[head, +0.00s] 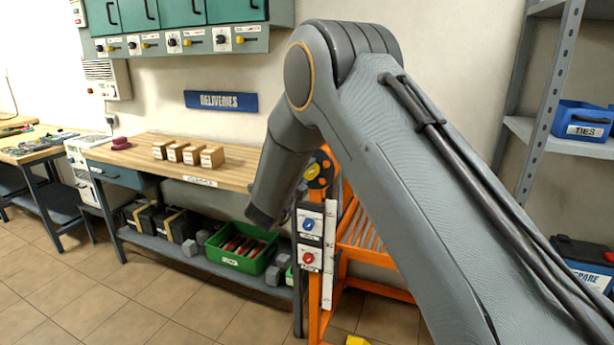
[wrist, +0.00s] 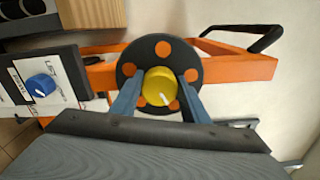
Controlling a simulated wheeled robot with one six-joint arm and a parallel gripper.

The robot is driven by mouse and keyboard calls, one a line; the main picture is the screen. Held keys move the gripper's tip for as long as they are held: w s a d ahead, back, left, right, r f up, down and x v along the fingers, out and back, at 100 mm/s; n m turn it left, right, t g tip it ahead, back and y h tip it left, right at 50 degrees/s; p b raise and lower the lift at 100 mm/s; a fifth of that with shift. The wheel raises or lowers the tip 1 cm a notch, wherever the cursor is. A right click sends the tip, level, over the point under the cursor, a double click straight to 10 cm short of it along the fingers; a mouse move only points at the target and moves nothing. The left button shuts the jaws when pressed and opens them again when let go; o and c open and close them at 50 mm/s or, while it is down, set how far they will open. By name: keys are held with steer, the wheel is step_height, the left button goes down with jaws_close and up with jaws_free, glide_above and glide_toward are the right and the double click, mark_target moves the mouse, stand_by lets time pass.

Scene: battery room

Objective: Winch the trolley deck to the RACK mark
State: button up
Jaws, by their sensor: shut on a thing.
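The orange trolley (head: 318,285) stands right of the bench, partly hidden behind my arm. On it is a black winch wheel with orange dots (head: 321,168) and a yellow centre knob. In the wrist view the wheel (wrist: 160,50) faces me, and my gripper (wrist: 158,92) is shut on the yellow knob (wrist: 160,86), one finger on each side. A white pointer line shows on the knob. A blue knob (head: 308,224) and a red knob (head: 307,258) sit on a panel on the trolley. A white scale strip (head: 330,240) stands beside the panel; its marks are too small to read.
A wooden bench (head: 240,172) with several small boxes stands left of the trolley, a green crate (head: 240,262) below it. A grey shelf (head: 560,135) with a blue bin (head: 583,122) stands at right. A yellow object (head: 356,340) lies on the floor in front.

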steer(key=n, duration=0.5)
steer(key=shift+f+n+b, duration=0.15)
steer(key=shift+n+b, duration=0.25)
steer(key=n, duration=0.6)
steer(key=shift+f, duration=0.1)
steer(key=n+p, duration=0.2)
steer(key=n, duration=0.4)
steer(key=shift+s+d+n, duration=0.1)
steer(key=shift+d+n, duration=0.05)
steer(key=shift+n, duration=0.15)
steer(key=n+p, duration=0.1)
steer(key=n, duration=0.4)
steer(key=shift+d+f, duration=0.1)
steer(key=shift+d, duration=0.05)
steer(key=shift+n, duration=0.4)
steer(key=o, duration=1.1)
steer(key=shift+c, duration=0.2)
steer(key=shift+s, duration=0.1)
